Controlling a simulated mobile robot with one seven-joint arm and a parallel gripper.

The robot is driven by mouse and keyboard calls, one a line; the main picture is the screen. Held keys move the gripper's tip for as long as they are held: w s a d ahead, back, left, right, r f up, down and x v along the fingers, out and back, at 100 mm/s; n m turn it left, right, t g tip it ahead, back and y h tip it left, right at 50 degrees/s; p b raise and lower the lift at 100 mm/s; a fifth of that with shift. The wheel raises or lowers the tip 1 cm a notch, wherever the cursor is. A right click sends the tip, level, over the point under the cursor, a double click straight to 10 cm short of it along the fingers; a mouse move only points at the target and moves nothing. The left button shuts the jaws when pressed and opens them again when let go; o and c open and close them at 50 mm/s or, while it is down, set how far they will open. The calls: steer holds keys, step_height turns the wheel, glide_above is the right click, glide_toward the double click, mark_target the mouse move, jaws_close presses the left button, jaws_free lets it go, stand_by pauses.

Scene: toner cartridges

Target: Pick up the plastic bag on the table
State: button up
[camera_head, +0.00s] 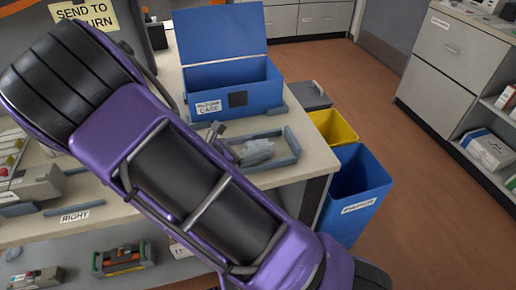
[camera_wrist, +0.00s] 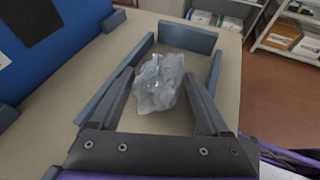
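The plastic bag (camera_wrist: 160,82) is a crumpled, grey, see-through lump. In the wrist view it lies on the table (camera_wrist: 118,62), inside a low blue-grey frame (camera_wrist: 188,38). My gripper (camera_wrist: 161,90) is open, with one finger on each side of the bag's near part. I cannot tell whether either finger touches it. In the head view the bag (camera_head: 254,151) lies near the table's right end, and part of my gripper (camera_head: 216,130) shows just left of it. My purple arm hides much of the table.
An open blue case (camera_head: 235,92) stands behind the bag on the table. A yellow bin (camera_head: 334,127) and a blue bin (camera_head: 355,192) stand on the floor beyond the table's right end. Shelves with boxes (camera_head: 488,150) are far right, with clear floor between.

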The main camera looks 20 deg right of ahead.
steer(key=c, duration=1)
